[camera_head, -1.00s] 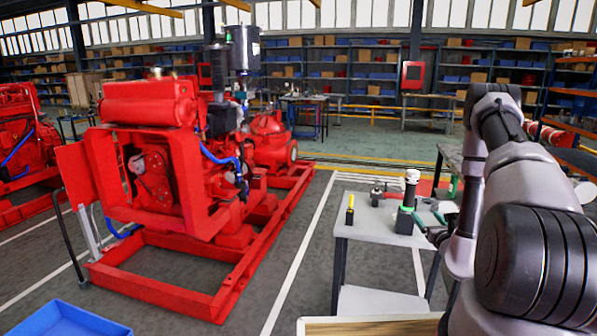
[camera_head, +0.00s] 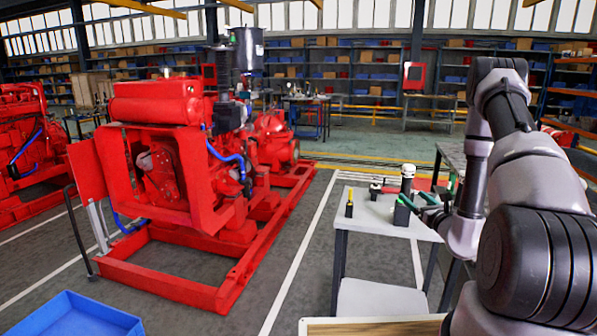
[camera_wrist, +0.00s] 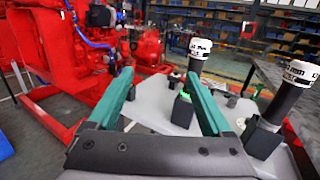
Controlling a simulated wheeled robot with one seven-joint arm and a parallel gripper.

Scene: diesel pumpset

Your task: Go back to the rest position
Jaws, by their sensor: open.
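My gripper (camera_wrist: 157,100) shows in the wrist view with its two green fingers spread wide apart and nothing between them. In the head view my gripper (camera_head: 418,203) is at the right part of a small grey table (camera_head: 375,222). My arm reaches to it from the right side of the picture. Two black cylinders with white caps (camera_wrist: 285,100) (camera_wrist: 194,62) stand upright on the table beyond and to the right of the fingers. One capped cylinder (camera_head: 406,180) shows beside the gripper in the head view.
A red diesel pumpset (camera_head: 165,165) on a red frame stands left of the table. A yellow-and-black tool (camera_head: 349,204) and small dark parts (camera_head: 375,190) are on the table. A blue bin (camera_head: 75,316) lies at lower left. The floor between the frame and table is clear.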

